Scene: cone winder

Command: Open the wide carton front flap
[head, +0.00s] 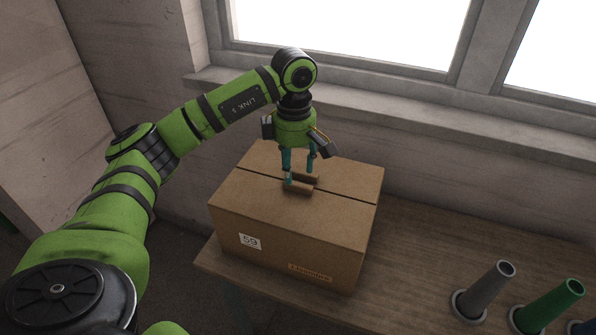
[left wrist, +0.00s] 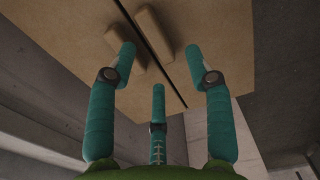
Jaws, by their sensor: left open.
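The wide brown carton (head: 245,205) stands on a wooden bench in the head view, with both top flaps lying flat and shut along a middle seam. The front flap (head: 248,196) carries a small brown tab (head: 298,188); the back flap (head: 345,175) carries a similar tab (head: 308,178). My left gripper (head: 300,178) points down over the tabs, open, with teal fingers. In the left wrist view the fingers (left wrist: 163,60) are spread over the seam. One tab (left wrist: 153,33) shows clear between them; the other (left wrist: 139,61) is partly behind a finger. Contact cannot be told. My right gripper is not in view.
The bench (head: 420,245) is bare just right of the carton. A grey cone (head: 487,288) and a green cone (head: 550,303) stand at the lower right. A window sill (head: 390,130) and wall run behind the carton.

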